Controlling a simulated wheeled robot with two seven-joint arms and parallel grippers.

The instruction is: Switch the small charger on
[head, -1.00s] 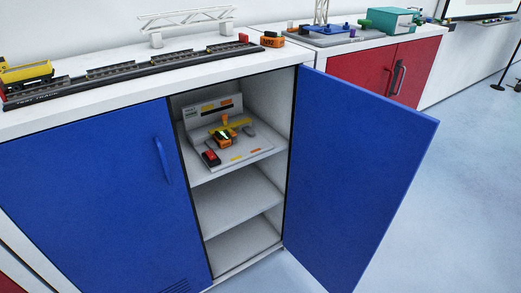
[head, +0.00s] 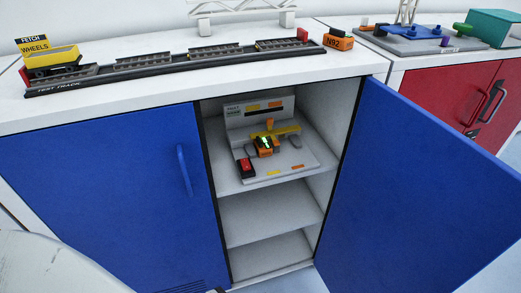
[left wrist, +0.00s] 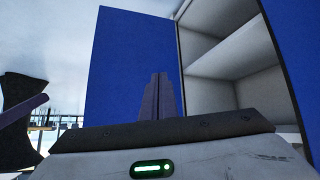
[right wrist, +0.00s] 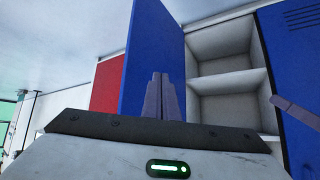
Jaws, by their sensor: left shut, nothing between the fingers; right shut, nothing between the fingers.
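A grey charger stand (head: 292,168) with an upright back panel sits on the upper shelf of the open blue cabinet. A small black box with a red switch (head: 246,167) is at its front left. The switch position is too small to tell. An orange block (head: 265,146) with a green-lit face sits in the middle of the stand, by a yellow bar. My left gripper (left wrist: 157,95) is shut and empty in the left wrist view, in front of a blue door. My right gripper (right wrist: 159,97) is shut and empty in the right wrist view. Neither gripper shows in the head view.
The right blue door (head: 410,190) stands wide open; the left blue door (head: 100,190) is shut. Lower shelves (head: 270,215) are empty. The white counter (head: 180,85) above carries a test track (head: 180,62) and an orange N92 block (head: 338,40). A red cabinet (head: 460,95) stands right.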

